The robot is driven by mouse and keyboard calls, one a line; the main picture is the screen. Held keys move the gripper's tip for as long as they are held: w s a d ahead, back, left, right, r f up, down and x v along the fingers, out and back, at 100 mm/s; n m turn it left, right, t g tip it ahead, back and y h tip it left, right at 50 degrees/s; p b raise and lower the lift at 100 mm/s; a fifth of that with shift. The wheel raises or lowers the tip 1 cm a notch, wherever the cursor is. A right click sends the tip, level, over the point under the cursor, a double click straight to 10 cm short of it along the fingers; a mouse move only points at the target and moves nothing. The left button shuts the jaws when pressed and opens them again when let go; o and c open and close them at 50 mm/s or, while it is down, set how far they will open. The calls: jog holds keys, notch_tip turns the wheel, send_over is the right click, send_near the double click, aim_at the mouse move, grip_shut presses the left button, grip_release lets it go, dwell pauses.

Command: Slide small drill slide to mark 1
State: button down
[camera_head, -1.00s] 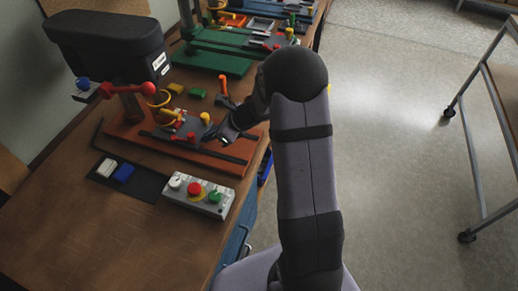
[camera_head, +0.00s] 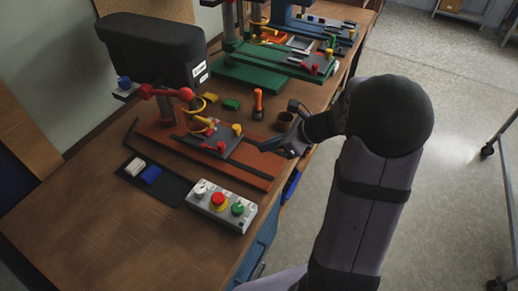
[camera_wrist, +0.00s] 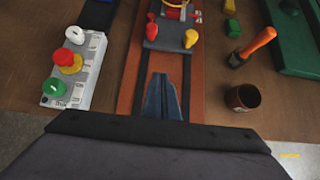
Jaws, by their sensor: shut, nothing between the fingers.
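The small drill's slide is a dark grey plate (camera_head: 222,141) on dark rails across an orange base (camera_head: 261,163). It carries a red knob (camera_wrist: 151,31) and a yellow knob (camera_wrist: 191,38), with a yellow ring near its far side. In the wrist view the slide plate (camera_wrist: 170,38) lies beyond my fingertips. My gripper (camera_wrist: 160,77) is shut and empty over the rails on the near side of the slide, apart from it in that view. It also shows in the head view (camera_head: 264,147), right of the slide. No number mark is readable.
A control box (camera_head: 221,206) with white, red and green knobs stands left of the rails in the wrist view. An orange-handled tool (camera_head: 258,104) and a brown cup (camera_wrist: 242,97) stand on the other side. A green machine base (camera_head: 259,70) is farther back.

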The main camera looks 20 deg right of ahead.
jog(key=d+f, duration=0.1)
jog(key=d+f+b, duration=0.1)
jog(key=shift+d+f+m, duration=0.2)
jog(key=shift+d+m, duration=0.1)
jog(key=shift+d, duration=0.1)
jog(key=w+d, duration=0.3)
jog(key=shift+r+b, duration=0.3)
notch_tip(320, 180, up, 3)
jog(key=w+n, duration=0.1)
jog(key=w, duration=0.1)
jog(key=p, duration=0.2)
send_near(243, 137)
notch_tip(243, 137, down, 4)
jog(key=shift+s+d+r, duration=0.15)
jog(key=shift+d, duration=0.05)
jog(key=shift+w+a+p, duration=0.9)
jog(key=shift+w+a, duration=0.15)
jog(key=shift+w, duration=0.05)
jog(key=shift+w+a+f, duration=0.2)
jog(key=shift+w+a, duration=0.25)
